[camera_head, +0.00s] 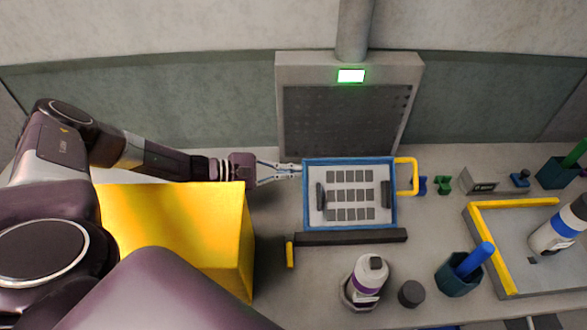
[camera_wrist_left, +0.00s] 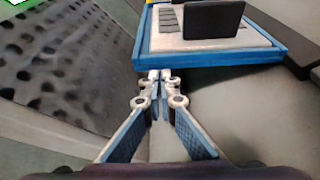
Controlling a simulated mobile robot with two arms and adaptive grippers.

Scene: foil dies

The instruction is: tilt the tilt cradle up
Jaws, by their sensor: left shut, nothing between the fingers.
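The tilt cradle (camera_head: 308,190) is a blue-rimmed tray with a pale plate bearing rows of small grey pads and two dark upright tabs. A yellow handle (camera_head: 414,176) sticks out on its right side. In the left wrist view the blue rim (camera_wrist_left: 210,59) is just ahead of my fingertips. My left gripper (camera_head: 297,171) is shut and empty at the cradle's left edge, near its back corner. In the left wrist view the fingertips (camera_wrist_left: 160,75) meet close to the rim; I cannot tell whether they touch it. My right gripper is not in view.
A perforated dark panel (camera_head: 345,120) with a green light stands behind the cradle. A dark bar (camera_head: 350,237) lies in front. A large yellow block (camera_head: 180,230) stands left. A white bottle (camera_head: 369,278), a dark cup (camera_head: 458,275) and a yellow-edged tray (camera_head: 505,287) are right and front.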

